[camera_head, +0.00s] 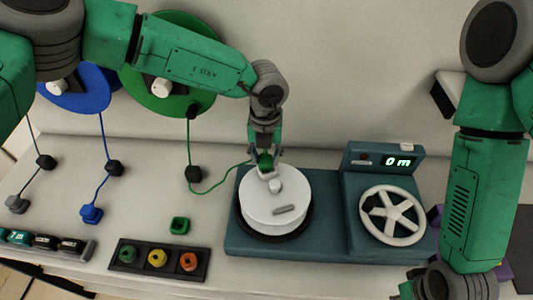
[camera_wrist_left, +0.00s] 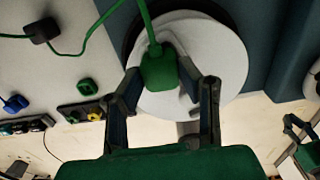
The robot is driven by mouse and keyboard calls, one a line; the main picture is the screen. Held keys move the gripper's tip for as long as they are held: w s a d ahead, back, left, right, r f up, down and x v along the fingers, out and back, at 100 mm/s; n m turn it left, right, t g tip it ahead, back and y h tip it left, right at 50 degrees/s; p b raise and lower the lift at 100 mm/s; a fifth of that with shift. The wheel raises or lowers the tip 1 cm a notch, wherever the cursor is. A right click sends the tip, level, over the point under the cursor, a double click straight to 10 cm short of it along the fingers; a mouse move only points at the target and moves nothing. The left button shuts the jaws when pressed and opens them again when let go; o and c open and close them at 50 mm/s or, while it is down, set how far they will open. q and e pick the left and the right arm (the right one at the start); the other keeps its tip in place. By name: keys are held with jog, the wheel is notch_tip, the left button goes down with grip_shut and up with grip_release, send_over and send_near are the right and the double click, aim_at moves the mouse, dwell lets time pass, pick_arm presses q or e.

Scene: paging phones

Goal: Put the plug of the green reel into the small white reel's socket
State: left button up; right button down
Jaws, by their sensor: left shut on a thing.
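The green reel (camera_head: 165,70) hangs on the back wall. Its green cord runs down through a dark block (camera_head: 193,174) to the green plug (camera_head: 265,158). My left gripper (camera_head: 267,165) is shut on this plug, which also shows between the fingers in the left wrist view (camera_wrist_left: 158,70). The small white reel (camera_head: 268,212) sits on the teal machine, directly below the plug; it also shows in the left wrist view (camera_wrist_left: 225,62). Its socket is largely hidden by the plug and fingers, so I cannot tell whether they touch. My right gripper (camera_head: 408,290) is partly cut off.
The teal machine (camera_head: 240,243) carries a spoked handwheel (camera_head: 392,215) and a display (camera_head: 397,162) reading 0 m. A blue reel (camera_head: 75,95) hangs at left. A dark tray (camera_head: 158,274) with coloured round pieces and a loose green square piece (camera_head: 180,226) lie in front.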

aim_at(266, 159)
pick_arm(q)
jog(key=shift+d, duration=0.1)
jog(key=o, duration=1.6)
jog(key=shift+o, duration=0.2)
jog(key=shift+r+p, duration=0.35)
jog(key=shift+r, duration=4.2)
jog(key=shift+f, duration=0.1)
